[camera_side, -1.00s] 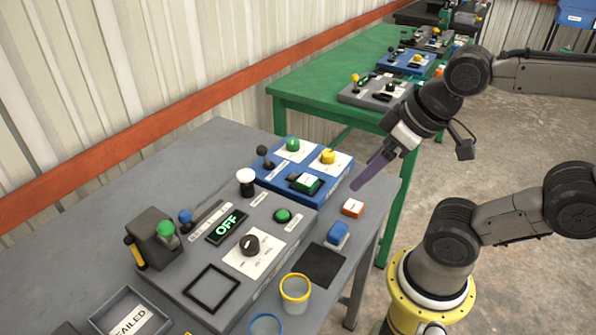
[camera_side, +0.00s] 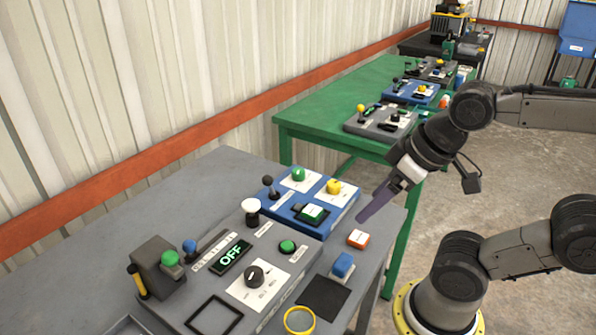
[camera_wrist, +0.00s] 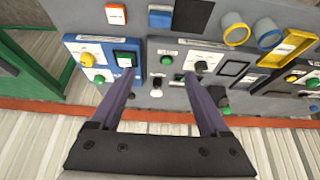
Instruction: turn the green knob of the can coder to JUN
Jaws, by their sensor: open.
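The green knob (camera_side: 298,174) stands on a white dial card at the back of a blue panel (camera_side: 283,214), which I take as the can coder. The dial lettering is too small to read, so its setting cannot be told. In the wrist view the green knob (camera_wrist: 99,78) is left of my fingers, below a yellow knob (camera_wrist: 87,60). My gripper (camera_side: 362,216) is open and empty, in the air near the panel's right side, apart from the knob. In the wrist view my gripper (camera_wrist: 160,76) shows two spread fingers.
The blue panel also bears a black-balled lever (camera_side: 267,181) and a green button (camera_side: 312,213). A grey panel with an OFF display (camera_side: 231,256) and black knob (camera_side: 254,276) adjoins it. A white-orange block (camera_side: 358,238) and blue block (camera_side: 343,264) lie at the right.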

